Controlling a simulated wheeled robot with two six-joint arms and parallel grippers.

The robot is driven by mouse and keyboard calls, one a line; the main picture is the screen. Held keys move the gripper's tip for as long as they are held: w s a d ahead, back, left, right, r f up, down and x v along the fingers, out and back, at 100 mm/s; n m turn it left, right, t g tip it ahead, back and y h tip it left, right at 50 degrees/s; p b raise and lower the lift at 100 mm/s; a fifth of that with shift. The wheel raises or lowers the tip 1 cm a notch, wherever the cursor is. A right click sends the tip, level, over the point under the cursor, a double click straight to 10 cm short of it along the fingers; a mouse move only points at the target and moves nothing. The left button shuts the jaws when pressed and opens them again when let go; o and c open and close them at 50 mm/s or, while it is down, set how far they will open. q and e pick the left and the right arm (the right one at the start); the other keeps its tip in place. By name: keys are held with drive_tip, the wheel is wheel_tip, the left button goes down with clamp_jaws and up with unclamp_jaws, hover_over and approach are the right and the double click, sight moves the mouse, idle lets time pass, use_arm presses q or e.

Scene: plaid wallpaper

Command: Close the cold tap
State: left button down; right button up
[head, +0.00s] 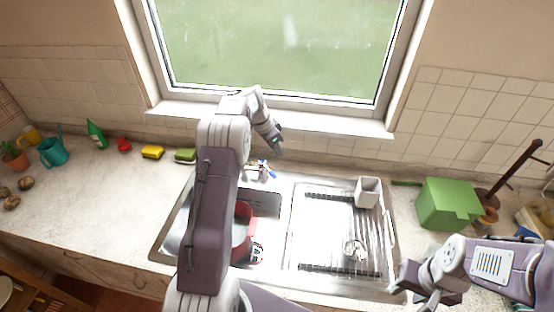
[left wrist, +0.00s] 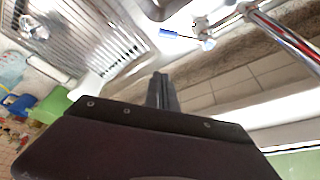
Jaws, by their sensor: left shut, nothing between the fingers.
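The tap (head: 259,168) stands at the back edge of the sink, partly hidden behind my left arm in the head view. Its blue cold handle (head: 268,171) points to the right side there. In the left wrist view the blue handle (left wrist: 172,34) sticks out from the chrome tap body (left wrist: 203,30). My left gripper (head: 277,148) is shut and empty, above and behind the handle, apart from it; its fingers (left wrist: 161,88) show together in the wrist view. My right gripper (head: 413,292) looks open and empty by the sink's right front corner.
The steel sink (head: 180,222) holds a red pot (head: 242,240), partly hidden by my left arm. A white cup (head: 367,191) stands on the drainboard (head: 325,225). A green box (head: 447,204) is to the right. The window sill (head: 310,121) lies close behind my left gripper.

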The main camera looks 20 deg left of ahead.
sight(268, 169)
use_arm(q)
drive_tip(key=w+p+x, duration=0.1)
drive_tip(key=p+x, duration=0.2)
drive_tip(key=x, duration=0.7)
drive_tip(key=s+a+p, duration=0.1)
drive_tip(key=s, duration=0.1)
drive_tip(key=s+a+p, duration=0.1)
drive_tip(key=s, duration=0.1)
drive_tip(key=shift+a+f+p, duration=0.2)
drive_tip(key=shift+f+p, duration=0.05)
drive_tip(key=shift+p, duration=0.05)
drive_tip(key=shift+w, duration=0.1)
